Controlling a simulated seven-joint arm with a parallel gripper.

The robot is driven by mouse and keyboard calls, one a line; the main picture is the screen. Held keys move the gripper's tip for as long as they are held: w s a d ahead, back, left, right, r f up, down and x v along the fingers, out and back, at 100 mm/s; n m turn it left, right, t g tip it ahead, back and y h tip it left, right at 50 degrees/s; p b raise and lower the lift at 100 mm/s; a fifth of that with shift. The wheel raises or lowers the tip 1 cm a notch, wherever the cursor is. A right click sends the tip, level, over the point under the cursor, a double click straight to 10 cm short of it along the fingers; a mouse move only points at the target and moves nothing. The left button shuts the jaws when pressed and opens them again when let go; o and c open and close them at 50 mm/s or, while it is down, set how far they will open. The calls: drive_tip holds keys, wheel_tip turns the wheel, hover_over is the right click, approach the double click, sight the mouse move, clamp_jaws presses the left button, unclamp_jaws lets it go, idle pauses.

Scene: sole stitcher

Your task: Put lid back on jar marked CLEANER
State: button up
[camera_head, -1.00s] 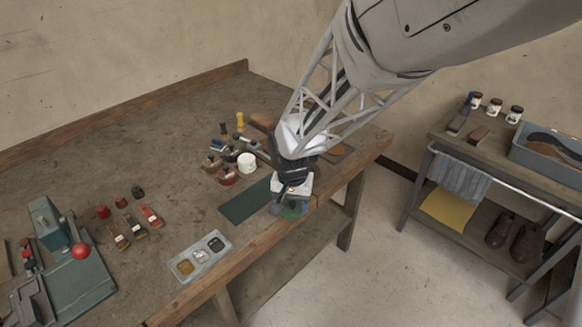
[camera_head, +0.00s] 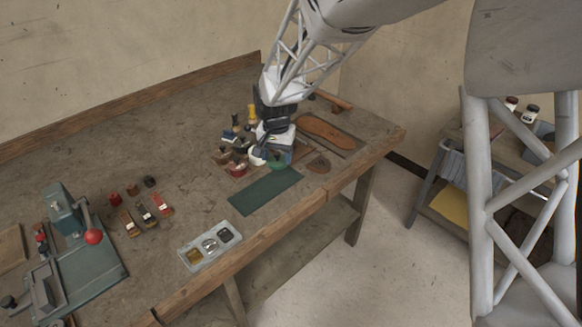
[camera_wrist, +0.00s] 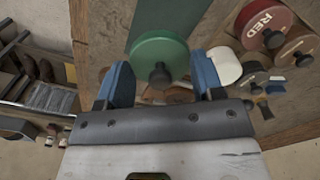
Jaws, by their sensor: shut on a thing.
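My gripper (camera_head: 274,148) is shut on a round green lid (camera_wrist: 160,52) with a dark knob. The blue fingers stand on either side of the lid in the wrist view. In the head view the lid (camera_head: 278,163) shows as a green patch under the gripper, among the containers at the back of the bench. A white jar (camera_head: 257,156) stands just left of it; a white round shape beside the right finger in the wrist view (camera_wrist: 226,66) may be this jar. I cannot read CLEANER on anything.
A container marked RED (camera_wrist: 264,22) and other knobbed containers stand close on the right in the wrist view. A dark green mat (camera_head: 265,191) lies bare in front of the cluster. A brown sole (camera_head: 326,130) lies to the right. A three-well tray (camera_head: 211,246) is nearer.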

drive_tip(key=w+a+r, duration=0.1)
drive_tip(key=w+a, duration=0.1)
drive_tip(key=w, duration=0.1)
drive_tip(key=w+a+r, duration=0.1)
drive_tip(key=w+a, duration=0.2)
drive_tip(key=w+a+r, duration=0.1)
drive_tip(key=w+a, duration=0.1)
drive_tip(key=w, duration=0.2)
drive_tip(key=shift+a, duration=0.2)
drive_tip(key=shift+f, duration=0.2)
drive_tip(key=shift+f, duration=3)
drive_tip(key=shift+f, duration=0.2)
idle(0.5)
drive_tip(key=o, duration=1.1)
drive_tip(key=shift+o, duration=0.2)
drive_tip(key=shift+r, duration=0.2)
drive_tip(key=shift+r, duration=3.3)
